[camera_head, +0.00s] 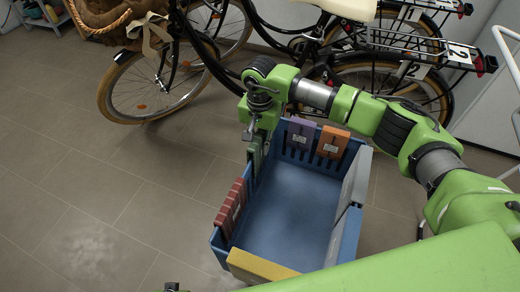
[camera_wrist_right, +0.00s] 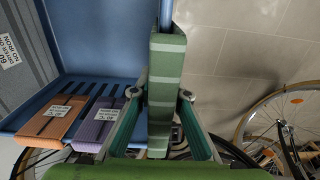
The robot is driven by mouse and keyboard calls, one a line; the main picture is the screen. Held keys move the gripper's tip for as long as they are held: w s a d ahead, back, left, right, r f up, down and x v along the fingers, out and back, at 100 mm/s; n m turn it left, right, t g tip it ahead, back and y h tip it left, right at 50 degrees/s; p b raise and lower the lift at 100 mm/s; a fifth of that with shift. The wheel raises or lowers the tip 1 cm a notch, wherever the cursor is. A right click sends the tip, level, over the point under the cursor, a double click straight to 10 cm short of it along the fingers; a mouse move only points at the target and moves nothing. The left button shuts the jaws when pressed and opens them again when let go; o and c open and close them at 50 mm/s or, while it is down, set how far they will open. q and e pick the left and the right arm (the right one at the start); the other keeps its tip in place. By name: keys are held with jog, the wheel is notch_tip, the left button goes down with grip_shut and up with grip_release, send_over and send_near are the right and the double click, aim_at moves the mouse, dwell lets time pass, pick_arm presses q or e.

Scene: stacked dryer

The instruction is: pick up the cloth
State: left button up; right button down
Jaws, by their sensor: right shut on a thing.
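A green striped cloth (camera_wrist_right: 167,62) hangs folded over the rim of the blue crate (camera_head: 285,212). It also shows in the head view (camera_head: 254,158), partly covered by my gripper. My right gripper (camera_wrist_right: 160,94) has its two fingers on either side of this cloth and is shut on it, at the crate's far left corner. The cloth still sits at the rim. The right gripper in the head view (camera_head: 257,122) points down. My left gripper cannot be made out.
A red cloth (camera_head: 230,208), a purple cloth (camera_head: 299,134), an orange cloth (camera_head: 333,142), a yellow cloth (camera_head: 258,267) and a grey cloth (camera_head: 355,178) hang on the crate's rim. The crate's inside is empty. Bicycles (camera_head: 160,85) stand behind. Tiled floor (camera_head: 100,190) is clear at left.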

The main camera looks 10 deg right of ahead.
notch_tip(320, 180, up, 13)
jog(key=shift+r+p, duration=0.2)
jog(key=shift+p, duration=0.1)
pick_arm(q)
jog(key=shift+s+a+f, duration=0.1)
jog(key=shift+s+f, duration=0.35)
jog(key=shift+f, duration=0.2)
jog(key=shift+s+f, duration=0.4)
jog(key=shift+f, duration=0.25)
pick_arm(e)
jog(key=shift+r, duration=0.65)
jog(key=shift+f, duration=0.15)
jog(key=shift+f, duration=0.15)
pick_arm(q)
jog(key=shift+w+r+b, duration=0.25)
jog(key=shift+w+r, duration=0.2)
jog(key=shift+r, duration=0.3)
jog(key=shift+w+r+b, duration=0.2)
jog(key=shift+w+r, duration=0.25)
jog(key=shift+r, duration=0.25)
jog(key=shift+w+r+b, duration=0.25)
jog(key=shift+w+r, duration=0.2)
jog(key=shift+r, duration=0.3)
pick_arm(e)
jog(key=shift+f, duration=0.8)
